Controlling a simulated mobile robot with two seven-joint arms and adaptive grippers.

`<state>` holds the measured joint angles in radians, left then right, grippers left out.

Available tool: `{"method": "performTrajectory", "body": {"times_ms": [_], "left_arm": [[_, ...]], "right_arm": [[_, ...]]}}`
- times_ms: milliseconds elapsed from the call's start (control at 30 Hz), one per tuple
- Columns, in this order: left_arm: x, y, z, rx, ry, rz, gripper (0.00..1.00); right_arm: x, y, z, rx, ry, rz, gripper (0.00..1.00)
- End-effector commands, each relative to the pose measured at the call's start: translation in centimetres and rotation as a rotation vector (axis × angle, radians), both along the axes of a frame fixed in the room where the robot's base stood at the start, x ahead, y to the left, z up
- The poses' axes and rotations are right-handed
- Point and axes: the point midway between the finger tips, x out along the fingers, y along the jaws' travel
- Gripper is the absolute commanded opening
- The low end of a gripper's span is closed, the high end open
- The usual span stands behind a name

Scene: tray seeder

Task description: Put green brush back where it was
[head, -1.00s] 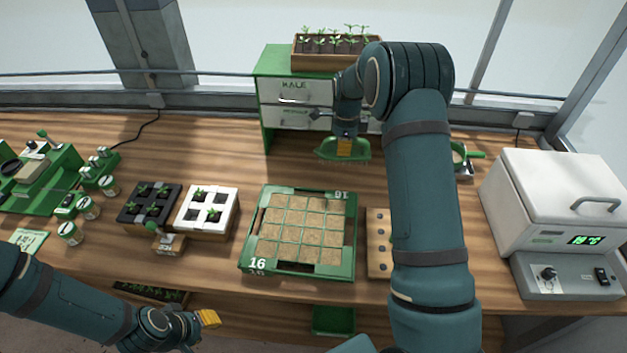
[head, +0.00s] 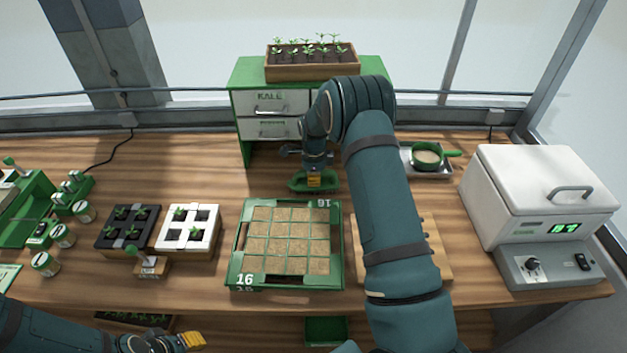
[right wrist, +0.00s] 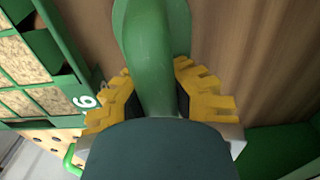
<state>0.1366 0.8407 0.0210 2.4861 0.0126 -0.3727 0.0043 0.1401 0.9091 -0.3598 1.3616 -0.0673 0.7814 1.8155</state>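The green brush (head: 298,186) is held in my right gripper (head: 315,179), just behind the far edge of the green seed tray (head: 238,255). In the right wrist view, the yellow fingers of the right gripper (right wrist: 160,95) are on both sides of the brush's green handle (right wrist: 153,45). Whether the brush touches the table is not clear. My left gripper (head: 190,341) is low at the front left, away from the brush; its finger opening cannot be made out.
A green drawer cabinet (head: 242,76) stands behind the brush, with a seedling box (head: 300,74) on top. A green sieve (head: 450,153) sits at the back right, left of a white incubator (head: 535,180). Black and white seedling trays are left of the seed tray.

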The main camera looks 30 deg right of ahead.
Motion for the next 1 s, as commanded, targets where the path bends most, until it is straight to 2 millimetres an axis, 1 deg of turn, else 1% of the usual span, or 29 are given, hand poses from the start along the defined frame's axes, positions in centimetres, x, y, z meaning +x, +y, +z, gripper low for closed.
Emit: {"method": "performTrajectory", "body": {"times_ms": [33, 267, 400, 433, 467, 500, 533, 833, 933, 1000], "left_arm": [[0.0, 0.0, 0.0, 0.0, 0.0, 0.0, 0.34], [0.0, 0.0, 0.0, 0.0, 0.0, 0.0, 0.34], [0.0, 0.0, -0.4, 0.0, 0.0, 0.0, 0.34], [0.0, 0.0, -0.4, 0.001, 0.0, 0.0, 0.34], [0.0, 0.0, -0.3, 0.001, 0.0, 0.0, 0.34], [0.0, 0.0, -0.3, 0.001, 0.0, 0.0, 0.34], [0.0, 0.0, -0.3, 0.001, 0.0, 0.0, 0.34], [0.0, 0.0, -0.2, 0.0, 0.0, 0.0, 0.34], [0.0, 0.0, 0.1, 0.0, -0.001, 0.0, 0.34], [0.0, 0.0, 0.1, 0.0, 0.0, 0.0, 0.34]], "right_arm": [[0.0, 0.0, -0.4, 0.0, -0.001, 0.0, 0.0], [0.1, 0.1, -0.4, 0.0, -0.001, 0.0, 0.0], [0.0, 0.0, -0.8, 0.0, -0.001, 0.001, 0.0], [0.0, 0.0, -0.8, 0.0, -0.001, 0.001, 0.03], [0.0, 0.0, -0.8, 0.0, -0.001, 0.0, 0.14], [0.0, 0.0, -0.8, 0.001, -0.001, 0.0, 0.28], [0.0, 0.0, -0.8, 0.001, -0.001, 0.0, 0.34], [-0.1, 0.1, -0.7, 0.001, 0.002, 0.0, 0.34], [0.0, 0.1, 0.0, 0.001, -0.001, 0.0, 0.34], [0.0, 0.0, 1.0, 0.0, -0.001, 0.0, 0.34]]}}
